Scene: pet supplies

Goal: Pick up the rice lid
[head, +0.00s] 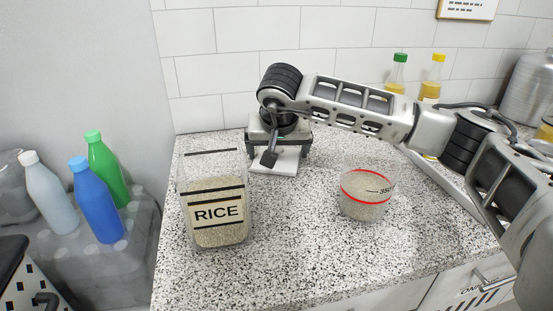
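A clear square container marked RICE (214,232) stands upright on the counter with rice in it. I see no lid on its top. A flat white piece (287,165), which looks like the rice lid, lies on the counter behind and to the right of the container. My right gripper (279,150) points down over this piece, its fingers wide apart near the two sides. Whether they touch it I cannot tell; the gripper and wrist hide its rear part. My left gripper is not in view.
A clear measuring cup (364,205) with a red line holds rice on the speckled counter (290,255). Blue (97,205), green (107,170) and white (48,192) bottles stand left, off the counter. Yellow bottles (431,90) stand at the back right. The front middle of the counter is clear.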

